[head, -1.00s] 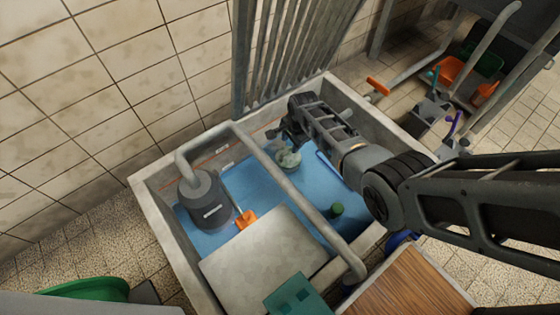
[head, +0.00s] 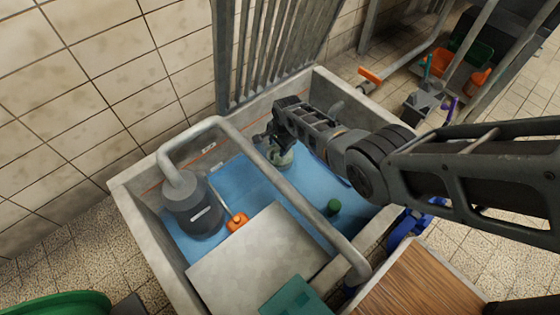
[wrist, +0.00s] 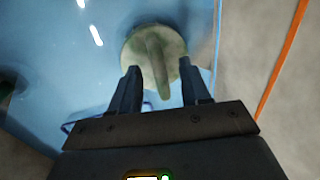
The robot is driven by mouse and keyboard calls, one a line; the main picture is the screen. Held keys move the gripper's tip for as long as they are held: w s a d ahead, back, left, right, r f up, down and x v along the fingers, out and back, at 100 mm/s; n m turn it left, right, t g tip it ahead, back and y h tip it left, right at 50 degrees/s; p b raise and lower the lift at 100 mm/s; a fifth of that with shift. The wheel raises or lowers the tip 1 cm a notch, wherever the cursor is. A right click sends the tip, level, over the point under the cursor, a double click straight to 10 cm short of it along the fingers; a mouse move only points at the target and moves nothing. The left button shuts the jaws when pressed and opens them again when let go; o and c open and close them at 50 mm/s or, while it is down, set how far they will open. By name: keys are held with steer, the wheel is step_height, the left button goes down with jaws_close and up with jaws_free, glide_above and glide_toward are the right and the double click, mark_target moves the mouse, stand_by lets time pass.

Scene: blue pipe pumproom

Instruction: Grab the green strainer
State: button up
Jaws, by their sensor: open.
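The green strainer (head: 283,160) is a pale, mottled green round piece in the blue water of the concrete basin, partly hidden by my gripper in the head view. In the wrist view the strainer (wrist: 135,48) is a disc with a raised bar running across it toward me. My gripper (wrist: 158,68) is open, with one finger on each side of the bar's near end. The fingertips overlap the disc's near edge in the picture; I cannot tell whether they touch it. In the head view my gripper (head: 266,141) is right above the strainer.
A grey pipe (head: 270,172) crosses the basin (head: 140,205) from a dark pump (head: 192,207). A dark green cylinder (head: 333,207) and an orange piece (head: 237,221) are in the basin. A pale slab (head: 255,262) covers its near part. Metal bars (head: 270,50) stand behind.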

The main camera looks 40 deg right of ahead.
jaws_close()
stand_by(0.3)
stand_by(0.3)
